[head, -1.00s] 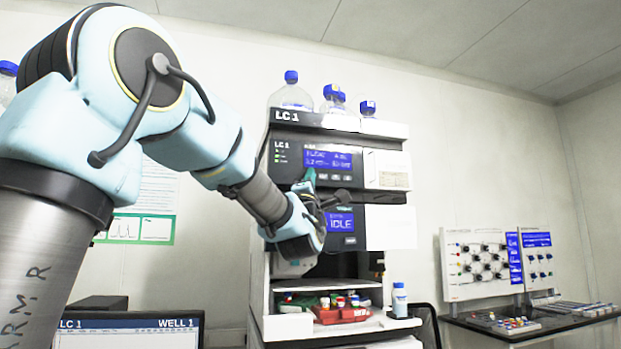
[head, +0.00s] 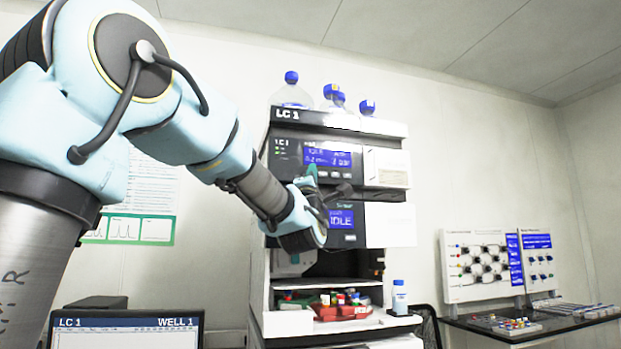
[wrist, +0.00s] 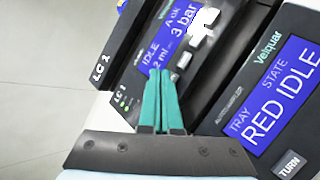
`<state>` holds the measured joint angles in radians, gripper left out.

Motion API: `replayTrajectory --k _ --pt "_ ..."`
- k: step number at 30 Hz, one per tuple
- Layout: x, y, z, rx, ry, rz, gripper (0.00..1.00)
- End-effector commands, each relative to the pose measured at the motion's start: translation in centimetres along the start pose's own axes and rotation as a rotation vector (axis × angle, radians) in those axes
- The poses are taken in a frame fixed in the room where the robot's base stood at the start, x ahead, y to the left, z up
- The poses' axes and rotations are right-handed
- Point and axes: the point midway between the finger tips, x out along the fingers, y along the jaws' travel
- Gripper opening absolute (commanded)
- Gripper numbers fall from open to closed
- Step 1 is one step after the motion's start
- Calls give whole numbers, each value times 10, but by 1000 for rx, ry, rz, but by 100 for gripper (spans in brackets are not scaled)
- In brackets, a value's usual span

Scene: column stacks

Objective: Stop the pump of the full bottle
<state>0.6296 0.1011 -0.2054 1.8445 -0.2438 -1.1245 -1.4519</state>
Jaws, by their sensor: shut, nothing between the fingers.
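The pump module's blue screen (head: 328,157) shows on the upper part of the LC 1 stack; in the wrist view this screen (wrist: 165,50) reads IDLE, with ml and bar figures. White keys (wrist: 203,28) sit beside the screen. My gripper (wrist: 160,74) is shut and empty, its teal fingertips together in front of the pump panel near the screen's edge; I cannot tell whether they touch it. In the head view my gripper (head: 312,171) is partly hidden by my wrist. Clear bottles with blue caps, a large one (head: 292,95) and smaller ones (head: 340,102), stand on top; their fill levels are unclear.
Below the pump, a second module's screen (wrist: 285,88) reads TRAY STATE, RED IDLE, with a TURN key (wrist: 288,165). A red tray (head: 340,312) and a small blue-capped bottle (head: 399,298) sit lower. A monitor (head: 128,328) stands left; a panel bench (head: 535,325) stands right.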

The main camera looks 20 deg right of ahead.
Motion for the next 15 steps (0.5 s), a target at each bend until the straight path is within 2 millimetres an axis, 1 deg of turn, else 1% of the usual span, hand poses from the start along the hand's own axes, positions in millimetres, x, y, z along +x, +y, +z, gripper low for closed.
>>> replayTrajectory --k 8,15 --pt "-2 1 1 0 0 1 0" --pt "-18 10 11 -1 -1 3 0"
